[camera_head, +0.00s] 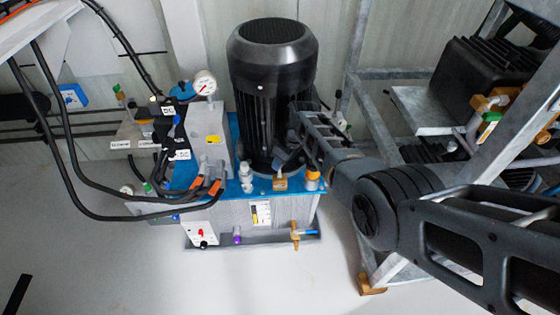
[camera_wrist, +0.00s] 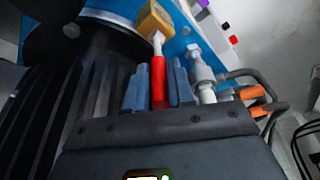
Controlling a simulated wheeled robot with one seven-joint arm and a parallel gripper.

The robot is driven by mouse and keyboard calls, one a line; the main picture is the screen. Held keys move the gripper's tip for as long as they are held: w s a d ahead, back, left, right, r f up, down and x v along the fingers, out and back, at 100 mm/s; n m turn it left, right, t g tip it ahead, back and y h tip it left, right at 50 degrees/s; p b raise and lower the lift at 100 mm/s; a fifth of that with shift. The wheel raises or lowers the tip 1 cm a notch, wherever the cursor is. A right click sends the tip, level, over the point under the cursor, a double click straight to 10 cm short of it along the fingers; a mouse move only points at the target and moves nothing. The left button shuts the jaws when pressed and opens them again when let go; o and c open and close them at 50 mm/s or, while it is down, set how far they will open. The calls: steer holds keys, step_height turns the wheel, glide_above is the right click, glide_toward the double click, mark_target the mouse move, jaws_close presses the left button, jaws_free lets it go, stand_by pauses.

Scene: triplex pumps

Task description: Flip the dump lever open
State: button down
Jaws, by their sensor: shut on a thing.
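The dump lever (camera_wrist: 158,82) shows in the wrist view as a red handle on a pale stem. The stem joins a brass-coloured valve body (camera_wrist: 155,18) on the blue tank top. My gripper (camera_wrist: 158,88) has its two blue-grey fingers on either side of the red handle and is shut on it. In the head view my gripper (camera_head: 284,161) reaches in from the right, in front of the black motor and just above the brass valve body (camera_head: 280,184). The red handle cannot be made out in the head view.
The black ribbed motor (camera_head: 271,75) stands right behind my gripper. White fittings (camera_head: 245,178), orange-ended hoses (camera_head: 205,187) and a pressure gauge (camera_head: 204,84) are to the left. A grey metal frame (camera_head: 385,135) stands to the right. The floor in front is clear.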

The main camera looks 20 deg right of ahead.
steer(key=c, duration=1)
jaws_free()
steer(key=shift+c, duration=0.2)
steer(key=p+v, duration=0.3)
steer(key=v, duration=0.4)
steer(key=shift+r+p, duration=0.35)
steer(key=shift+s+d, duration=0.1)
steer(key=shift+d, duration=0.05)
